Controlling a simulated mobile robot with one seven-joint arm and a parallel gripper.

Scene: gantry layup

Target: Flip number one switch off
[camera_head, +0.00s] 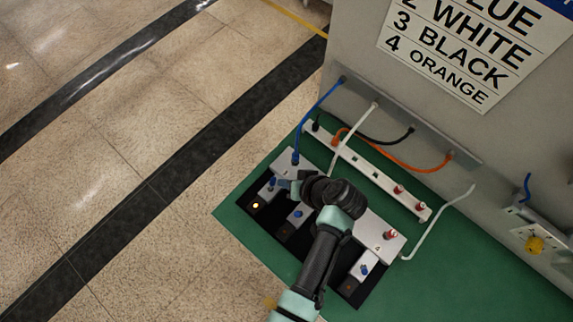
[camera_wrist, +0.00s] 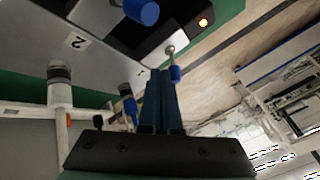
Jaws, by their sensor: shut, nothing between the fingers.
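The switch panel (camera_head: 262,228) lies on a green surface, with a row of blue-tipped toggle switches. The leftmost switch (camera_head: 272,182), which I take as number one, stands beside a lit orange lamp (camera_head: 255,205). My gripper (camera_head: 281,184) is shut and empty, its tips close to that switch. The lit lamp also shows there (camera_wrist: 204,22). Another blue switch tip (camera_wrist: 140,10) is at the top, and a "2" label (camera_wrist: 78,43) is at left.
Blue (camera_head: 318,108), white (camera_head: 353,135) and orange (camera_head: 408,164) cables run from the wall to the panel and the white socket strip (camera_head: 345,151). More blue-tipped switches (camera_head: 298,212) stand right of my gripper. The tiled floor (camera_head: 150,130) at left is clear.

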